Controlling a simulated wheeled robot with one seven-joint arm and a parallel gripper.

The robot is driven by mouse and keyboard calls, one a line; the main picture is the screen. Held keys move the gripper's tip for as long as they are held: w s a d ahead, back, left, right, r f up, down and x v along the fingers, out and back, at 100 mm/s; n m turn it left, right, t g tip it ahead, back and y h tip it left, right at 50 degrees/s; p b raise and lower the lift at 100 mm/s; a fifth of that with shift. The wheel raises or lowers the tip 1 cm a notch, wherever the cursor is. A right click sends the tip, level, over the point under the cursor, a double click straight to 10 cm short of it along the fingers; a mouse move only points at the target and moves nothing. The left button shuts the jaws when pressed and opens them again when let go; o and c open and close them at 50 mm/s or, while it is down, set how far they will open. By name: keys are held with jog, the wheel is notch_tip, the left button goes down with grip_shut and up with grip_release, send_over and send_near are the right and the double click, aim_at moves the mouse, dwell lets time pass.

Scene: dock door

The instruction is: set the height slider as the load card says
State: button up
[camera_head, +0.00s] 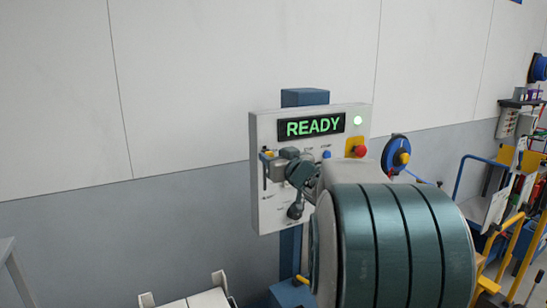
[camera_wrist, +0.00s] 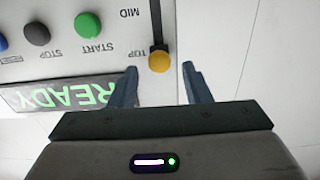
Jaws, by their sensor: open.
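The height slider's yellow knob (camera_wrist: 159,62) is at the TOP mark of the control panel (camera_wrist: 60,15) in the wrist view, which shows the panel upside down. The MID mark is further along the slot side. My gripper (camera_wrist: 159,68) is open, with one fingertip on each side of the knob and visible gaps to both. In the head view the knob (camera_head: 268,154) shows at the left of the panel (camera_head: 262,215), with my gripper (camera_head: 273,160) close in front. The lower marks are partly hidden by my arm. I cannot make out a load card.
The display (camera_head: 312,127) reads READY, beside a lit green lamp (camera_head: 358,119). A red button (camera_head: 361,151) sits on yellow. Green START (camera_wrist: 88,24), grey STOP (camera_wrist: 37,34) and blue RESET buttons are near my fingers. Carts and tools (camera_head: 500,205) stand at right.

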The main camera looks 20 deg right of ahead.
jog(key=s+b, duration=0.1)
jog(key=s, duration=1.2)
jog(key=shift+d+b, duration=0.2)
jog(key=shift+b, duration=0.2)
jog(key=s+a+f+g, duration=0.7)
jog(key=s+a+f, duration=0.2)
jog(key=f, duration=0.2)
jog(key=s+a+f+g, duration=0.7)
jog(key=s+a+f, duration=0.2)
jog(key=s+f, duration=0.1)
jog(key=shift+a+f+h, duration=0.3)
jog(key=shift+f, duration=0.55)
dwell(1.7)
